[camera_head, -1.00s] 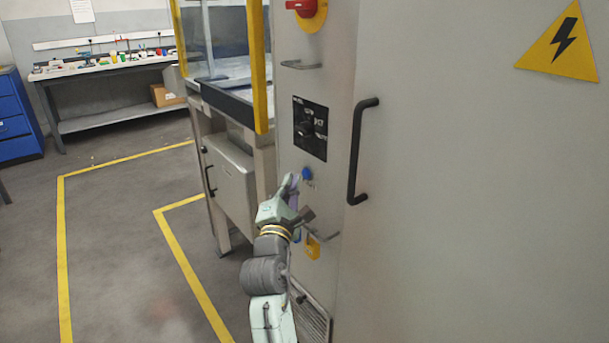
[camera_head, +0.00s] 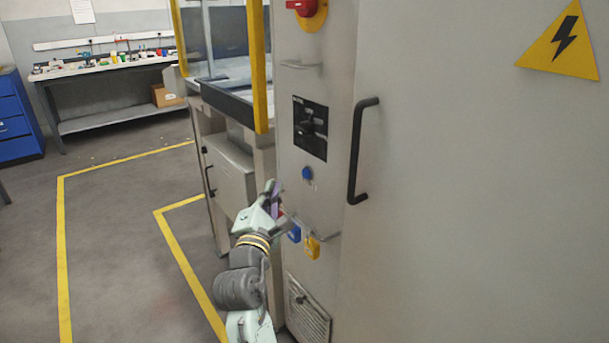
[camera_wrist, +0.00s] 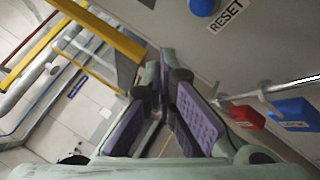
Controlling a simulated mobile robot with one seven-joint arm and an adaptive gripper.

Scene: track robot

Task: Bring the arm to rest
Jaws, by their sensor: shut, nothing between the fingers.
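My gripper (camera_head: 272,190) is at the end of my arm, beside the front of the grey cabinet (camera_head: 450,200) in the head view. Its fingers are shut and empty. It is apart from the blue reset button (camera_head: 307,173), which sits up and to the right of it. In the wrist view the purple-padded fingers (camera_wrist: 168,100) show at the middle. The blue button (camera_wrist: 203,6) and its RESET label (camera_wrist: 226,16) show at the top there.
A rail on the cabinet holds a blue padlock (camera_head: 294,234) and a yellow padlock (camera_head: 312,247); a red padlock (camera_wrist: 246,117) shows in the wrist view. A black handle (camera_head: 357,150) juts from the cabinet door. A yellow-framed machine (camera_head: 258,70) stands behind. Marked floor (camera_head: 120,230) at left is clear.

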